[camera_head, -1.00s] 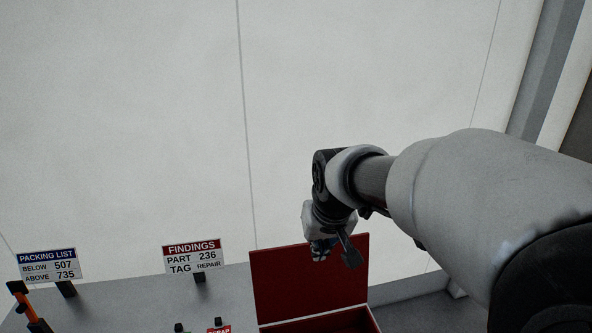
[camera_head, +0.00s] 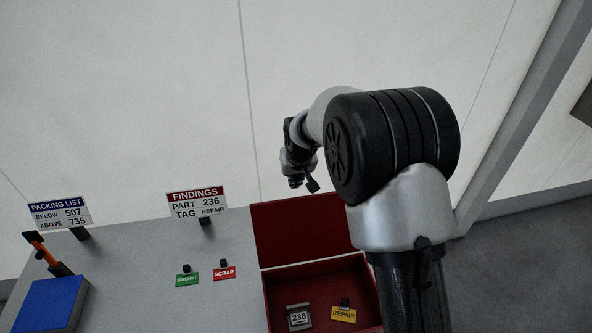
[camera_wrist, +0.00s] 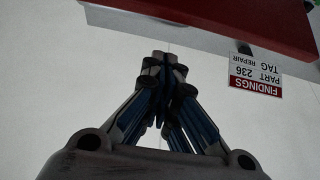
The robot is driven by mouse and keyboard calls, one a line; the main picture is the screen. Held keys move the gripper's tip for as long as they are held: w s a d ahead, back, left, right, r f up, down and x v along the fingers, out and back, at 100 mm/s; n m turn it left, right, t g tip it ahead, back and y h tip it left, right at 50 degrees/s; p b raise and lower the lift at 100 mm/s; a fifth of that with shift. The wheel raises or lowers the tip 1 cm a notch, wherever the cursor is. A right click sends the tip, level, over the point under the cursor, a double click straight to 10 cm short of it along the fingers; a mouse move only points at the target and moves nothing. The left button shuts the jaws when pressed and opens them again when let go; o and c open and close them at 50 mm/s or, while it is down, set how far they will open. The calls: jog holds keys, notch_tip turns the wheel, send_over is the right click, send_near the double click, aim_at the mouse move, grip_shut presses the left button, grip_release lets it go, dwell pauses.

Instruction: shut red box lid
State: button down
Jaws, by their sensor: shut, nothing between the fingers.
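The red box (camera_head: 266,303) stands on the grey table, its lid (camera_head: 301,232) raised upright at the back. Inside the box lie a part marked 236 (camera_head: 299,317) and a yellow REPAIR tag (camera_head: 344,313). My gripper (camera_head: 295,183) is above and apparently behind the lid's top edge in the head view; its fingers are small there. In the wrist view my gripper (camera_wrist: 163,62) is shut and empty, with the red lid (camera_wrist: 235,22) past its fingertips at the top. I cannot tell whether they touch.
A FINDINGS sign (camera_head: 197,203) and a PACKING LIST sign (camera_head: 61,214) stand at the table's back edge. Green (camera_head: 187,279) and red SCRAP (camera_head: 224,272) tags lie left of the box. A blue block (camera_head: 50,304) and an orange-handled tool (camera_head: 46,251) are farther left.

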jog(key=s, duration=0.3)
jog(key=shift+d+r, duration=0.15)
jog(key=shift+d, duration=0.15)
jog(key=shift+s, duration=0.2)
